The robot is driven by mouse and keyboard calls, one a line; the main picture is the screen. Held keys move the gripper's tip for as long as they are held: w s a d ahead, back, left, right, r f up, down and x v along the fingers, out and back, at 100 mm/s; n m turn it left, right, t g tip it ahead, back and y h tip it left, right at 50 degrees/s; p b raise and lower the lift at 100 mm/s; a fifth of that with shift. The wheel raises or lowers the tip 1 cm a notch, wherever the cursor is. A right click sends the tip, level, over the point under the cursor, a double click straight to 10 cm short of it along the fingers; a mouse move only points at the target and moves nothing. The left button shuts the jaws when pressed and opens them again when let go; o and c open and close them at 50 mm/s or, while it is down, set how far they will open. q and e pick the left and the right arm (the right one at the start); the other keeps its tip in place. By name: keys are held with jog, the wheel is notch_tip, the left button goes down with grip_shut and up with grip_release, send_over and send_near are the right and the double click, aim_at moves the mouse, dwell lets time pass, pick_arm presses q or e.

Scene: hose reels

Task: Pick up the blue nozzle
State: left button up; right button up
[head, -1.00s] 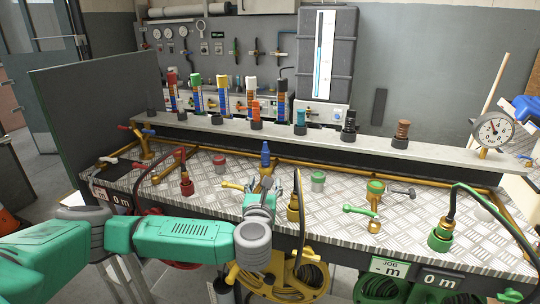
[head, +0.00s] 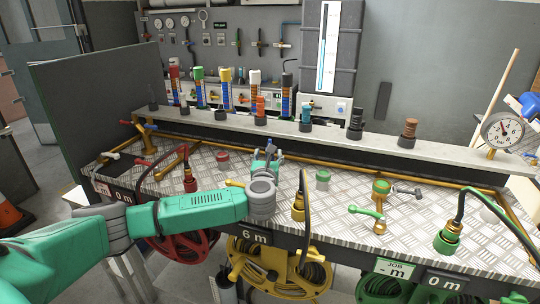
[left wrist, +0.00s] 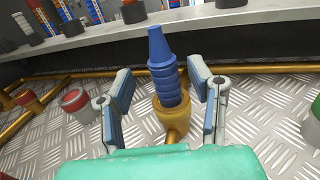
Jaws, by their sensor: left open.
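The blue nozzle (left wrist: 163,72) stands upright in a brass socket (left wrist: 172,118) on the bench, in the middle of the left wrist view. My left gripper (left wrist: 160,68) is open, with one finger on each side of the nozzle. Gaps show between the fingers and the nozzle, so it is not clasped. In the head view my left gripper (head: 267,160) is at the middle of the bench and hides most of the nozzle. My right gripper is not in view.
The checker-plate bench (head: 340,222) carries a red-topped can (head: 222,162), a brass hose end (head: 298,207) and a green hose end (head: 447,238). A raised shelf (head: 340,139) with several coloured nozzles runs behind. A pressure gauge (head: 503,131) stands at the right.

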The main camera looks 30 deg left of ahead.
pick_arm(q)
jog(key=shift+f+x, duration=0.2)
jog(key=shift+x, duration=1)
jog(key=shift+a, duration=0.1)
jog(key=shift+d+r, duration=0.25)
jog(key=shift+d, duration=0.5)
jog(key=c, duration=0.7)
jog(key=shift+r, duration=0.1)
grip_shut()
jog(key=shift+s+a+f, duration=0.1)
jog(key=shift+a+f, duration=0.15)
jog(key=shift+a, duration=0.3)
jog(key=shift+d, duration=0.1)
